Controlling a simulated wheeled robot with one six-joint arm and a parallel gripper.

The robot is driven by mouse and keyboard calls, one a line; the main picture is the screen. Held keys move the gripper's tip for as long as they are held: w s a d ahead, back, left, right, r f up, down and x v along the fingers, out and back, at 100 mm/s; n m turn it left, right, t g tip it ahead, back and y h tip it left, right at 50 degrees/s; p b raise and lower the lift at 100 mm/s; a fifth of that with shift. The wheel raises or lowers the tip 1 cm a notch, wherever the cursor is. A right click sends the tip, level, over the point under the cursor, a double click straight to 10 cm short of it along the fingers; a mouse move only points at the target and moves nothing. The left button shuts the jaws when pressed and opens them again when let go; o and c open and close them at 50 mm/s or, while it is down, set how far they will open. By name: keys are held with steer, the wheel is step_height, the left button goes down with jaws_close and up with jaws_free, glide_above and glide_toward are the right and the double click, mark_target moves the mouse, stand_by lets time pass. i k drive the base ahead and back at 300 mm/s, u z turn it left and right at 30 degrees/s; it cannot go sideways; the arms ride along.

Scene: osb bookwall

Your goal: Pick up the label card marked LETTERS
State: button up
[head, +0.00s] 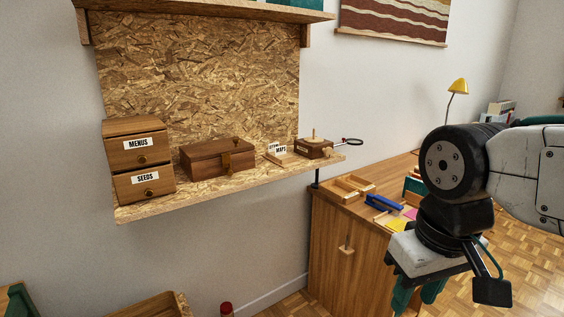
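Two small white label cards stand at the right part of the OSB shelf, by a light wooden block. The front card (281,149) reads MAPS. The card behind it (273,147) is partly covered and its word is too small to read surely. I cannot make out the word LETTERS on any card. My gripper (416,300) hangs at the lower right, in front of the wooden cabinet and far from the cards. Its teal fingers stand apart with nothing visible between them; their tips are near or past the picture's bottom edge.
On the shelf (222,187) stand a drawer unit (129,173) labelled MENUS and SEEDS, a wooden box (203,162) and a small box (314,150) beside a magnifying glass (349,141). An upper shelf (210,9) overhangs. The cabinet (340,262) carries a blue stapler (381,204) and a tray.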

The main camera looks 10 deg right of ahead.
mark_target(271, 147)
steer(key=z, duration=0.1)
steer(key=k, duration=0.35)
steer(key=u, duration=1.1)
steer(key=i, duration=1.3)
steer(key=z, duration=0.85)
steer(key=i, duration=0.55)
steer(key=z, duration=0.65)
